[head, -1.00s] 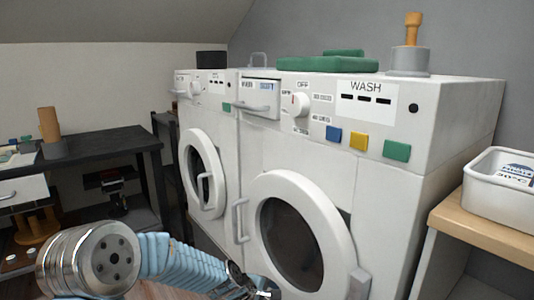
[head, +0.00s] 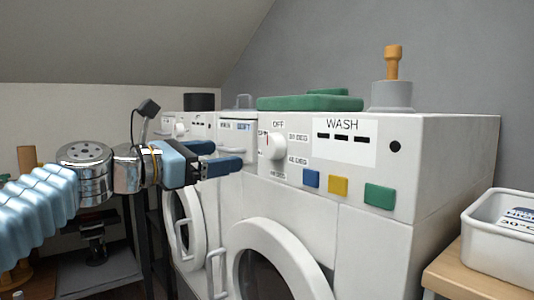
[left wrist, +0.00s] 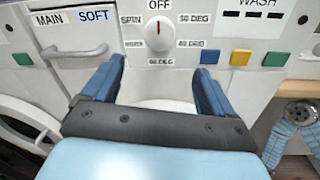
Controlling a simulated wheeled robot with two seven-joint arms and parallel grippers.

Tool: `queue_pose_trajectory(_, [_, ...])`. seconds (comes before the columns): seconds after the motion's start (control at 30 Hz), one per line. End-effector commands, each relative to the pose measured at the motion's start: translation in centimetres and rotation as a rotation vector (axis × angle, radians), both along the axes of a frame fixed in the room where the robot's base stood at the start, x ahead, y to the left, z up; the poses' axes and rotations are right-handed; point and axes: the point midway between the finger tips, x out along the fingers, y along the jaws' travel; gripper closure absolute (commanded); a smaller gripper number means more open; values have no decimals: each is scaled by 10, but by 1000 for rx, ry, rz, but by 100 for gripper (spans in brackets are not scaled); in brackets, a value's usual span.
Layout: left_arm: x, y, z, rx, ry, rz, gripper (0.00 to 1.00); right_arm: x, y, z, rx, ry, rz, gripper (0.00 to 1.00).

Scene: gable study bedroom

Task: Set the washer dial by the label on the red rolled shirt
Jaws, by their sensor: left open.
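The white washer dial (head: 275,146) is on the panel beside the WASH plate. It also shows in the left wrist view (left wrist: 159,38), its red mark pointing up at OFF. Labels around it read SPIN, 30 DEG, and what look like 40 DEG and 60 DEG. My left gripper (head: 228,156) is open and empty, to the left of the dial in the head view. In the left wrist view its blue fingers (left wrist: 160,72) stand apart below the dial, not touching it. No red rolled shirt shows; a white label (head: 518,219) in the tub reads about 30°C. My right gripper is out of view.
The white tub (head: 497,262) stands on a wooden top (head: 462,277) at right. Blue (head: 311,179), yellow (head: 338,186) and green (head: 379,196) buttons sit below WASH. A drawer handle (left wrist: 72,52) projects left of the dial. Green folded cloth (head: 310,103) lies on top.

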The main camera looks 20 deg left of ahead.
Motion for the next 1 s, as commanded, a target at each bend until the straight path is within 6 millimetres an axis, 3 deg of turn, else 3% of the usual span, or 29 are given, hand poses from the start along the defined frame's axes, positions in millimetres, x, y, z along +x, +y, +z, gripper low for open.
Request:
queue_pose_trajectory(0.3, [61, -40, 0, 2, 3, -2, 14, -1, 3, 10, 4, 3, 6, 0])
queue_pose_trajectory(0.5, [91, -59, 0, 3, 2, 0, 14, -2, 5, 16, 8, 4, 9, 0])
queue_pose_trajectory(0.7, [104, -68, -1, 4, 1, 2, 14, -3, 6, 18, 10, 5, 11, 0])
queue_pose_trajectory(1.0, [106, -68, -1, 4, 0, 3, 17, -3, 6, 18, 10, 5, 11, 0])
